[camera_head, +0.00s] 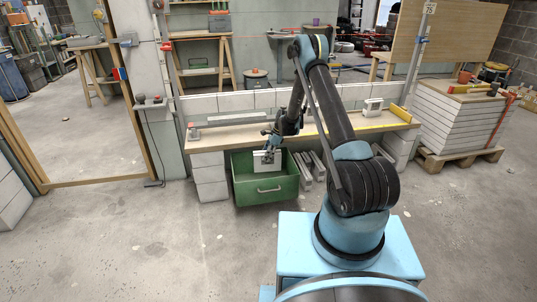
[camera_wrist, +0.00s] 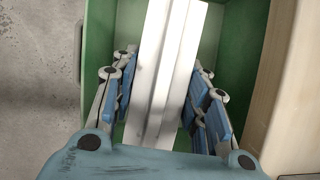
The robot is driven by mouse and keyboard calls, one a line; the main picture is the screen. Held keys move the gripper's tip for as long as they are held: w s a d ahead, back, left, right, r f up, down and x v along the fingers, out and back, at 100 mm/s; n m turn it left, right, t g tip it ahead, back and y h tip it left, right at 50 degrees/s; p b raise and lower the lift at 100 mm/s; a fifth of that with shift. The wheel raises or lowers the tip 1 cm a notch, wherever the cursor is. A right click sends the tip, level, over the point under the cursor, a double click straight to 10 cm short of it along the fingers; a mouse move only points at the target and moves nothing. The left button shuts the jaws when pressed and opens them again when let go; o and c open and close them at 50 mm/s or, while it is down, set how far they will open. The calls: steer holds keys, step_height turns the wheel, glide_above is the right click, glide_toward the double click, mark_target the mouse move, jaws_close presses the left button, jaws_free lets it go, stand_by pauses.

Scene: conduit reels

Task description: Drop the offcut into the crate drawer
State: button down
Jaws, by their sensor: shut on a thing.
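The offcut (camera_wrist: 167,75) is a short white ridged length held between the blue pads of my gripper (camera_wrist: 165,100) in the wrist view. In the head view the offcut (camera_head: 266,160) hangs below my gripper (camera_head: 269,148), over the green crate drawer (camera_head: 262,190). The drawer is pulled out below the bench, open at the top, with a pale handle on its front. In the wrist view the drawer's green wall (camera_wrist: 236,60) surrounds the offcut on several sides. My gripper is shut on the offcut. The offcut's lower end and the drawer floor beneath it are partly hidden.
The wooden bench top (camera_head: 225,138) lies just behind and above the drawer. White blocks (camera_head: 210,178) stand left of the drawer, and grey lengths (camera_head: 311,165) lie to its right. A pallet stack (camera_head: 455,125) stands at the right. The concrete floor in front is clear.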

steer(key=shift+f, duration=1.7)
steer(key=c, duration=0.9)
jaws_free()
steer(key=shift+o, duration=0.3)
steer(key=v, duration=1.2)
